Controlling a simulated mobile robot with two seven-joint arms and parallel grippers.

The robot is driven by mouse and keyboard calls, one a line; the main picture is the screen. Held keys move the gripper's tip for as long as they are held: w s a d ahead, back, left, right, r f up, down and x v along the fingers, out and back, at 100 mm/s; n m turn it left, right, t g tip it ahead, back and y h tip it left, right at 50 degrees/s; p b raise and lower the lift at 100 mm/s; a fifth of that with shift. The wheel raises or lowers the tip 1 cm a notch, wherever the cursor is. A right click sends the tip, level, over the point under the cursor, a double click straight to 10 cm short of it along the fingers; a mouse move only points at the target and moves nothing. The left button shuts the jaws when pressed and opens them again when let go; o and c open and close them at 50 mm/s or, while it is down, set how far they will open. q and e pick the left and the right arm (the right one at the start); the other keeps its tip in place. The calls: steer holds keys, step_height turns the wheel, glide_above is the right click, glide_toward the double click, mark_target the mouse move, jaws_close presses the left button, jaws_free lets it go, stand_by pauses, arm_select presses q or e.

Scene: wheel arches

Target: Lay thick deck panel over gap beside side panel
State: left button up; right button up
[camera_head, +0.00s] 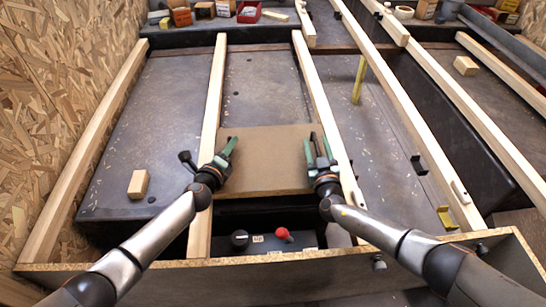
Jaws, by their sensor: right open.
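A flat brown deck panel (265,155) spans the space between two pale wooden beams, in the middle of the view. A dark open gap (222,214) shows just in front of its near edge. My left gripper (228,149) is at the panel's left edge, its green fingers over the left beam; whether they close on the panel is unclear. My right gripper (318,151) is open at the panel's right edge, beside the right beam. A chipboard side panel (70,100) stands along the far left; whether it is the one named is unclear.
Wood blocks lie at left (138,184) and far right (466,65). A yellow stick (359,80) stands right of the panel. A red bin (248,12) and boxes line the back.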

steer(key=shift+w, duration=0.1)
arm_select(q)
steer(key=c, duration=0.5)
arm_select(e)
steer(key=c, duration=0.5)
arm_select(q)
jaws_close()
arm_select(e)
jaws_close()
arm_select(q)
steer(key=shift+f, duration=0.1)
arm_select(e)
steer(key=shift+d, duration=0.15)
arm_select(q)
steer(key=shift+w+r, duration=0.15)
steer(key=shift+r, duration=0.15)
arm_select(e)
steer(key=shift+r, duration=0.2)
